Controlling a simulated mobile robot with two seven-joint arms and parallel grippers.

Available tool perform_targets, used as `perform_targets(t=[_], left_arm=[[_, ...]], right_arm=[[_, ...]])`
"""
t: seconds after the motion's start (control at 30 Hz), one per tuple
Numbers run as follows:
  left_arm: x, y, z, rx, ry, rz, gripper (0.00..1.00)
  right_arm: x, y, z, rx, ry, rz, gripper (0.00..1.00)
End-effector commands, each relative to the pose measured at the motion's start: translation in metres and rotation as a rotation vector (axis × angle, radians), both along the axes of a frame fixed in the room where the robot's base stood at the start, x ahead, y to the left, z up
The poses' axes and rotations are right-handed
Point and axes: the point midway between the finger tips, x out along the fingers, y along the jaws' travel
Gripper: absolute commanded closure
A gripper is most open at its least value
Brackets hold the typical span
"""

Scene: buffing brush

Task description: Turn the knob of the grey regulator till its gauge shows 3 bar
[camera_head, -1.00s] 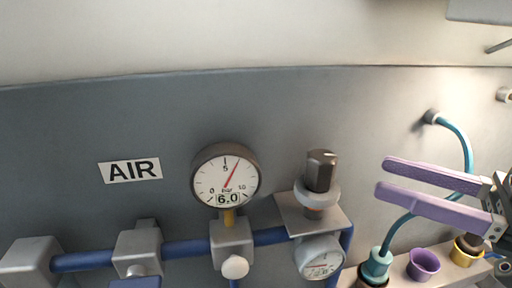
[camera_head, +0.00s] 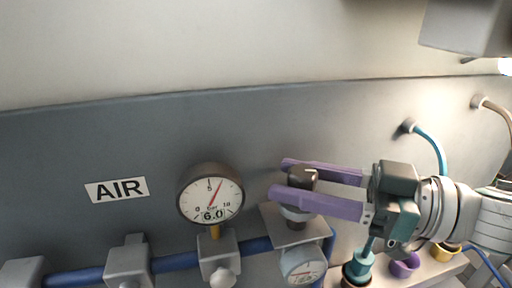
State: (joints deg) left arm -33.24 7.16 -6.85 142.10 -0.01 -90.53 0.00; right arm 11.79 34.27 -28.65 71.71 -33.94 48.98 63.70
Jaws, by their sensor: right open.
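The regulator's dark knob (camera_head: 302,177) stands on top of the grey regulator (camera_head: 292,231), right of the large gauge. My right gripper (camera_head: 284,178) is open, with one purple finger behind the knob and one in front. I cannot tell if either finger touches it. The regulator's small gauge (camera_head: 304,264) sits below; its needle shows but its value is too small to read. The large round gauge (camera_head: 211,194) on the blue pipe shows 6.0 bar. My left gripper is not in view.
A blue pipe (camera_head: 178,252) with grey fittings runs along the wall at the lower left. An AIR label (camera_head: 117,189) is on the wall. A teal hose (camera_head: 430,141), a purple cup (camera_head: 404,266) and a yellow cup (camera_head: 445,252) are at the right.

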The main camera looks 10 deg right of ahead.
Motion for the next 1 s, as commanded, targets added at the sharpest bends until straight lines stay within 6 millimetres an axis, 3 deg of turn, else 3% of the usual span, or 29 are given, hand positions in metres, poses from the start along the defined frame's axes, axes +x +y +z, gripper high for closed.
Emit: perform_targets(t=[0.17, 0.63, 1.0], left_arm=[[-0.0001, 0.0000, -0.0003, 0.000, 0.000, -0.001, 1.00], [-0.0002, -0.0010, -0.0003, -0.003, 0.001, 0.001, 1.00], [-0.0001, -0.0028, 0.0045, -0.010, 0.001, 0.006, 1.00]], right_arm=[[0.0000, 0.0000, -0.0003, 0.000, 0.000, 0.000, 0.46], [-0.0001, -0.0004, -0.0001, 0.001, -0.001, -0.001, 0.99], [-0.0003, -0.0003, 0.0016, 0.002, 0.001, -0.022, 1.00]])
